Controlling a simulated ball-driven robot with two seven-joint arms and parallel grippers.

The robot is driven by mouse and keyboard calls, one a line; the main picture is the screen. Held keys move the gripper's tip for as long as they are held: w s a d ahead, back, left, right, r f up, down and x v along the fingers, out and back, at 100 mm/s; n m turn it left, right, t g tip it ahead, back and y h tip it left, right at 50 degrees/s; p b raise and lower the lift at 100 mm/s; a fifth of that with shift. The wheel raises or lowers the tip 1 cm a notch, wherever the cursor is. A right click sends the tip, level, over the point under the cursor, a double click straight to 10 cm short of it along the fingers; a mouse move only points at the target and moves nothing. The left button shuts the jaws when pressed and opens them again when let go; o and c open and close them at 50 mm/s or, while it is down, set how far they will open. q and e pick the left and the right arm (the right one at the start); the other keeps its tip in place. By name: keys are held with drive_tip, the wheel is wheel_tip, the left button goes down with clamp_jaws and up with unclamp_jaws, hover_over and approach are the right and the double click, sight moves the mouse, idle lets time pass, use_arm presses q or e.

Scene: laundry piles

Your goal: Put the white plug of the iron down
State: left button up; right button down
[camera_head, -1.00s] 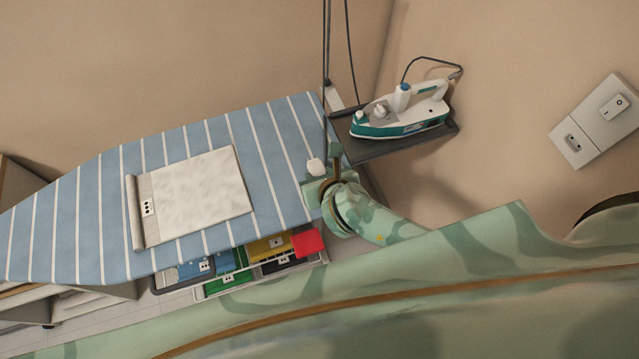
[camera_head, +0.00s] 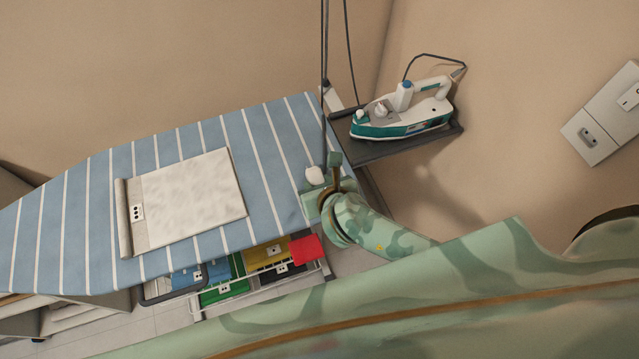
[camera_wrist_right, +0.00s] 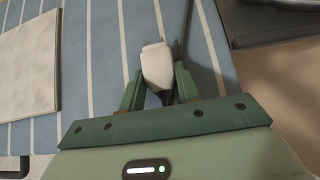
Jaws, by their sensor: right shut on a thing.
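The white plug (camera_head: 314,176) is at the right end of the striped ironing board, in my right gripper (camera_head: 322,190). In the right wrist view the plug (camera_wrist_right: 157,68) sits between the two green fingers of the gripper (camera_wrist_right: 158,84), with its prongs pointing away. The gripper is shut on it. Whether the plug touches the board cannot be told. The teal and white iron (camera_head: 402,112) stands on a dark rest (camera_head: 390,149) beyond the board's end. Its dark cord hangs from above. My left gripper is not in view.
The blue striped ironing board (camera_head: 275,140) carries a folded whitish cloth (camera_head: 190,200), with bare board to its right. A wall socket panel (camera_head: 600,130) is at the right. A rack with coloured folded items (camera_head: 225,292) stands below the board.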

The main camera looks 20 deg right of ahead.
drive_tip(key=c, duration=1)
unclamp_jaws()
drive_tip(key=shift+s+f, duration=0.45)
drive_tip(key=shift+f, duration=0.2)
drive_tip(key=shift+c, duration=0.2)
drive_tip(key=shift+r, duration=0.15)
drive_tip(key=shift+o, duration=0.2)
drive_tip(key=shift+s+r+p, duration=0.2)
drive_tip(key=shift+r+p, duration=0.55)
drive_tip(key=shift+r, duration=0.15)
drive_tip(key=p+v, duration=0.2)
drive_tip(key=v, duration=0.9)
drive_tip(key=shift+w+r, duration=0.2)
drive_tip(key=shift+w, duration=0.05)
drive_tip(key=shift+w, duration=0.1)
